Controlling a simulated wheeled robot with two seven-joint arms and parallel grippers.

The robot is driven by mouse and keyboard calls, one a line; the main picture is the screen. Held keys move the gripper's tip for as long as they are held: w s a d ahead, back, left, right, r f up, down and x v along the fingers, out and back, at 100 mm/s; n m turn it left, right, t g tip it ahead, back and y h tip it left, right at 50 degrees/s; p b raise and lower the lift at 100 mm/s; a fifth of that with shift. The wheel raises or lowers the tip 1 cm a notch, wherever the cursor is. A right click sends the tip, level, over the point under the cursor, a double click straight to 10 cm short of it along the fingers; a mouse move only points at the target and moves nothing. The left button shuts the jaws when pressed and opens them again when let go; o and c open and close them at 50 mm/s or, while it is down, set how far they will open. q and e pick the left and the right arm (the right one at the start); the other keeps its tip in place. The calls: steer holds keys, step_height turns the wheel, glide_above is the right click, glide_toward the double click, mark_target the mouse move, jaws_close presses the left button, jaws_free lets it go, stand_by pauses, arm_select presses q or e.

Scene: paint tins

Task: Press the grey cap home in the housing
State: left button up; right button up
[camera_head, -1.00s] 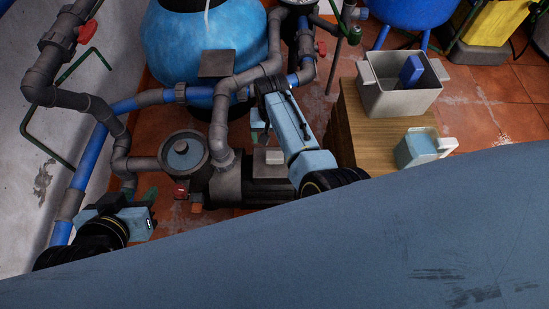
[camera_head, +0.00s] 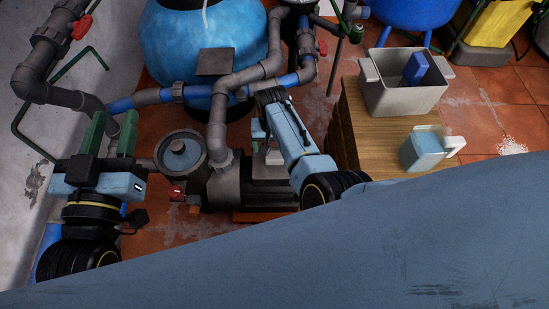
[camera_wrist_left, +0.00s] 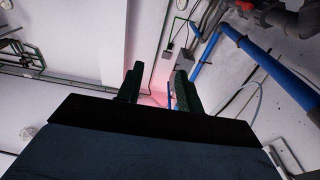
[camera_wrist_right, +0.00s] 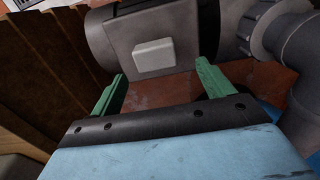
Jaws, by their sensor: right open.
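The grey cap (camera_head: 178,147) shows as a round disc inside the ring-shaped top of the dark housing (camera_head: 202,165), at the front of the pump. I cannot tell how deep the cap sits. My left gripper (camera_head: 112,132) is open and empty, left of the housing and apart from it, with its green fingers pointing to the back. In the left wrist view it (camera_wrist_left: 160,85) faces the white wall and pipes. My right gripper (camera_head: 262,140) is over the pump body; in the right wrist view its fingers (camera_wrist_right: 160,72) are apart, with nothing between them.
Grey and blue pipes (camera_head: 150,98) run close behind the housing, and one rises at its right. A wooden block (camera_head: 375,140) at the right bears a grey tub (camera_head: 400,95) and a light-blue jug (camera_head: 423,150). A blue tank (camera_head: 200,50) stands behind.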

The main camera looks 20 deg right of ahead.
mark_target(275, 155)
steer(key=f+b, duration=0.2)
steer(key=f, duration=0.1)
steer(key=shift+s+d+f+b, duration=0.15)
steer(key=shift+s+f+b, duration=0.1)
steer(key=shift+s+b, duration=0.15)
steer(key=shift+f+b, duration=0.45)
steer(key=shift+f, duration=0.15)
arm_select(q)
steer(key=s+r+t+h, duration=0.2)
steer(key=s+r+t, duration=0.2)
steer(key=r+t, duration=0.3)
steer(key=shift+r, duration=0.4)
arm_select(e)
steer(key=shift+f, duration=0.25)
arm_select(q)
steer(key=shift+a, duration=0.1)
arm_select(e)
steer(key=c, duration=1.1)
arm_select(q)
steer(key=shift+w, duration=0.1)
arm_select(e)
steer(key=shift+r, duration=0.15)
